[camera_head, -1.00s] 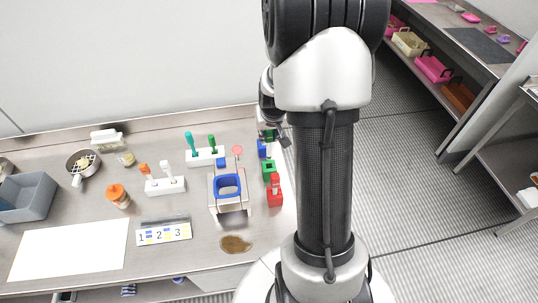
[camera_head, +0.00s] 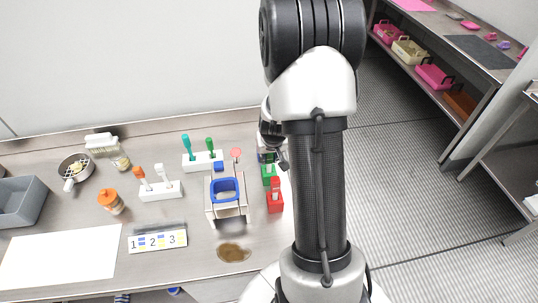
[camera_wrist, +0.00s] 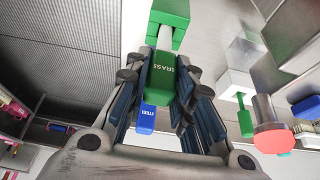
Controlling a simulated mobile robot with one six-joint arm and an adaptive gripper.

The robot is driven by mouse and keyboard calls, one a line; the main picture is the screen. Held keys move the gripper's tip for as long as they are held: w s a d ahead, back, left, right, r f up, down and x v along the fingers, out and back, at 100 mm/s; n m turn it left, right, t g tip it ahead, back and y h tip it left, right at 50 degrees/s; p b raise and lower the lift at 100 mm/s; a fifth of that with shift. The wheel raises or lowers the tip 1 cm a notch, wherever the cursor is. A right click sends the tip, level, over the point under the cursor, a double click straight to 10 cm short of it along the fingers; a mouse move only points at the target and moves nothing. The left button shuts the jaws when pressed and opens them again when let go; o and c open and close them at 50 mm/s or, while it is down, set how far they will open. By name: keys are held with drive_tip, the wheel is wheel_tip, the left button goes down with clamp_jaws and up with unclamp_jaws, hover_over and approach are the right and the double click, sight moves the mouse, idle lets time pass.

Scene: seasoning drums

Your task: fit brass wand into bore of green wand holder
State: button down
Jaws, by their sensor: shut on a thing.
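My gripper (camera_wrist: 158,92) is shut on the green handle of the brass wand (camera_wrist: 162,74), which reads BRASS in the wrist view. The wand's pale shaft runs from the handle toward the green wand holder (camera_wrist: 168,13) at the top of that view. I cannot tell whether its tip is in the bore. In the head view the green holder (camera_head: 269,174) stands near the table's right edge, with a dark opening. My gripper (camera_head: 279,160) is just behind it there, partly hidden by my arm; the wand cannot be made out.
The red holder (camera_head: 275,200) stands in front of the green one. A blue handle reading STEEL (camera_wrist: 146,117) lies beyond my fingers. A stand with a blue ring (camera_head: 225,188) and a white rack (camera_head: 203,160) are to the left. A brown spill (camera_head: 234,252) is in front.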

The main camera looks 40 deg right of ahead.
drive_tip(key=shift+f, duration=0.2)
drive_tip(key=c, duration=1.4)
unclamp_jaws()
drive_tip(key=shift+o, duration=0.2)
drive_tip(key=a+p+v, duration=0.1)
drive_tip(key=p+v, duration=0.6)
drive_tip(key=v, duration=1.1)
drive_tip(key=s+a+r+n+y, duration=0.1)
drive_tip(key=a+r+n, duration=0.2)
drive_tip(key=a+r, duration=0.7)
drive_tip(key=s+a+r+n+y, duration=0.1)
drive_tip(key=s+a+r+n, duration=0.2)
drive_tip(key=s+a, duration=0.9)
wheel_tip(320, 180, up, 2)
drive_tip(key=shift+s+r+t, duration=0.2)
drive_tip(key=shift+s+t, duration=0.1)
drive_tip(key=shift+s, duration=0.1)
